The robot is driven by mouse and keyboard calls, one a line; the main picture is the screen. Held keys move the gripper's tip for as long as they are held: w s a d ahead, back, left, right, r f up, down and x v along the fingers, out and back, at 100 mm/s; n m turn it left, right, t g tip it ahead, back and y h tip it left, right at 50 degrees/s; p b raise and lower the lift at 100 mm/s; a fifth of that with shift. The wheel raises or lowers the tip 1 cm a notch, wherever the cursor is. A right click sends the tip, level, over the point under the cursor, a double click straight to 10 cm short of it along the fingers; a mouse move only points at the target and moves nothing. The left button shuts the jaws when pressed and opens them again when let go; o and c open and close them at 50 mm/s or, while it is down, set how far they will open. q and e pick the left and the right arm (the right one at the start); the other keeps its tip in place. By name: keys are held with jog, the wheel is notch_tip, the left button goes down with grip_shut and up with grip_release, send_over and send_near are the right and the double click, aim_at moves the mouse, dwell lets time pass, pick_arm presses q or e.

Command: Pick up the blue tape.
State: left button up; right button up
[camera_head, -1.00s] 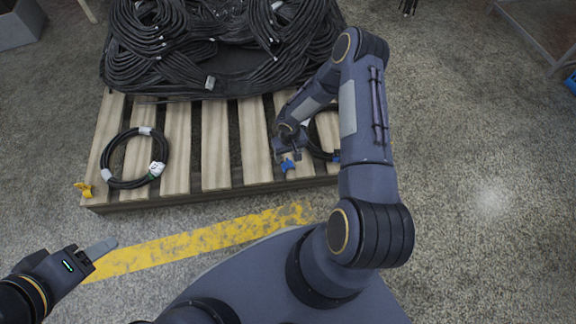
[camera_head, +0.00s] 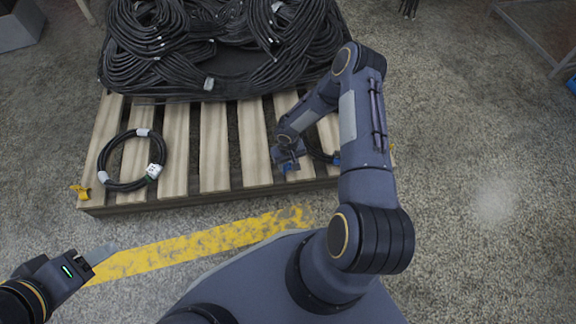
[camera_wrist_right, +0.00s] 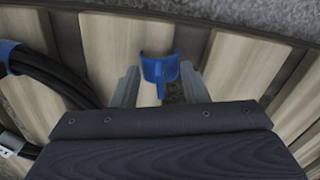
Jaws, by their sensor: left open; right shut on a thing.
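The blue tape (camera_head: 289,168) is a small blue piece at the front edge of the pallet, partly hidden by my right gripper (camera_head: 284,161). In the right wrist view, the blue tape (camera_wrist_right: 158,70) is a curved band with a narrow stem, sitting between the two fingers of my right gripper (camera_wrist_right: 160,88). That gripper is shut on it. The exact contact at the stem is hard to see. My left gripper (camera_head: 104,254) is open and empty over the floor at the lower left, away from the tape.
A wooden pallet (camera_head: 214,150) carries piled black hoses (camera_head: 160,50) at the back. A coiled hose (camera_head: 108,150) lies at its left, with a yellow piece (camera_head: 81,192) near the corner. Another black hose (camera_wrist_right: 55,80) with a blue band lies beside my right gripper.

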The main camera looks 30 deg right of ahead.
jog(key=shift+r+p, duration=0.35)
jog(key=shift+r, duration=0.25)
notch_tip(320, 180, up, 3)
jog(key=shift+f+p, duration=0.1)
jog(key=shift+p, duration=0.75)
jog(key=s+d+r+p, duration=0.1)
jog(key=s+d+r, duration=0.2)
jog(key=s, duration=0.3)
jog(key=s+d+r+p, duration=0.1)
jog(key=s+d+r, duration=0.3)
jog(key=s+r, duration=0.2)
jog(key=shift+p, duration=0.4)
jog(key=shift+s, duration=0.1)
jog(key=shift+o, duration=1.4)
jog(key=c, duration=0.3)
